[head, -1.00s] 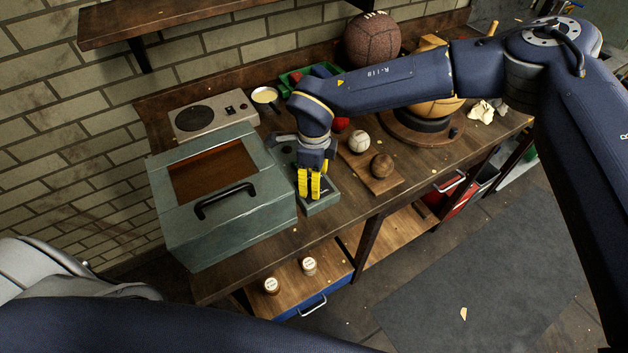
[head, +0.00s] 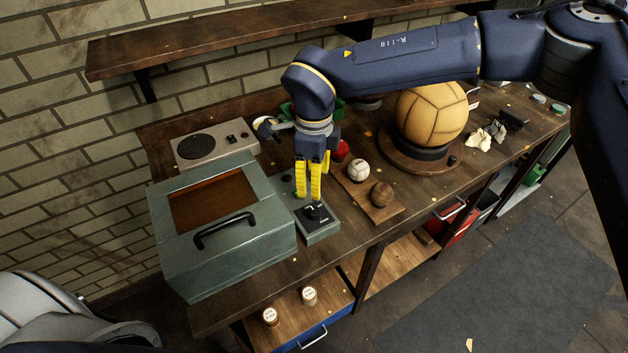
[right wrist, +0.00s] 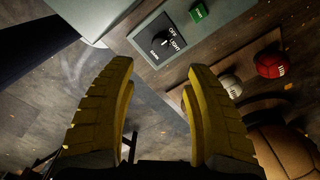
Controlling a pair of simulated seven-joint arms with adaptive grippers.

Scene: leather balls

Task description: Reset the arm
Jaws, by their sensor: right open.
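My right gripper (head: 315,182) has yellow fingers pointing down above the bench, just behind the black knob of a grey-green switch box (head: 322,232). Its fingers are apart and empty in the right wrist view (right wrist: 158,95). That view also shows the switch box's dark label plate with a knob (right wrist: 162,42) and a green button (right wrist: 198,11). The fingers appear apart from the box. My right arm reaches in from the right over the bench. My left gripper is not in view.
A green metal case (head: 230,245) with a handle stands left of the switch box. A small wooden board (head: 384,211) with a white ball (head: 358,170) and a brown ball (head: 381,194) lies right. A large tan ball (head: 432,113) sits on a stand behind. A shelf (head: 230,35) hangs above.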

